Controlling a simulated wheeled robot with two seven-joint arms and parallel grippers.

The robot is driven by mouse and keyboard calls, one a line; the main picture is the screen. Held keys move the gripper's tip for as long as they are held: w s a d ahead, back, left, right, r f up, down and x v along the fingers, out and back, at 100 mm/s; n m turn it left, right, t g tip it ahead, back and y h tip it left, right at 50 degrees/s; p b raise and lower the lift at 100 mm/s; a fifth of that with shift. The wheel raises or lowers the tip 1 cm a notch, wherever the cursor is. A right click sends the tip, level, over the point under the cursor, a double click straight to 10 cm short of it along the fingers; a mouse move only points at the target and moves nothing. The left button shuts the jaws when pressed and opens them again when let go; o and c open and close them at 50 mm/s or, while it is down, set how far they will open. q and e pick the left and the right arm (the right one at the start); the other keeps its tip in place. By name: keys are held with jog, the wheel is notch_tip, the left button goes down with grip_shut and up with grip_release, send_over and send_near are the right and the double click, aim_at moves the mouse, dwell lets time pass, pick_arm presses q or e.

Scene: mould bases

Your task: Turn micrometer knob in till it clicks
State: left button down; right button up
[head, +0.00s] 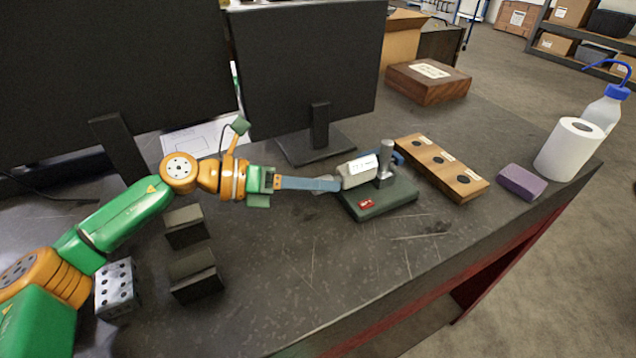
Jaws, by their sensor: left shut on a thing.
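The micrometer (360,171) has a pale body and is held on a dark green stand (385,203) with a small red label, on the dark bench. A grey upright post (385,160) rises from the stand, and a blue part shows behind it. My left gripper (334,185) reaches in from the left with its long blue-grey fingers level. They are shut at the left end of the micrometer, where the knob sits. The knob itself is mostly hidden by the fingers, so its turn cannot be seen. My right gripper is out of view.
A wooden block with dark round recesses (441,168) lies right of the stand. A purple block (521,182), paper roll (569,149) and wash bottle (604,108) stand further right. Two monitors (304,70) stand behind. Dark blocks (194,270) lie beneath my left arm.

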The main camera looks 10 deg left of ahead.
pick_arm(q)
jog(key=shift+r, duration=0.1)
jog(key=shift+m+t+y, duration=0.5)
jog(key=shift+m, duration=0.7)
jog(key=shift+m+t+y+b, duration=0.4)
jog(key=shift+m+t+y, duration=0.15)
jog(key=shift+m, duration=0.55)
jog(key=shift+r, duration=0.1)
jog(key=c, duration=0.6)
grip_release()
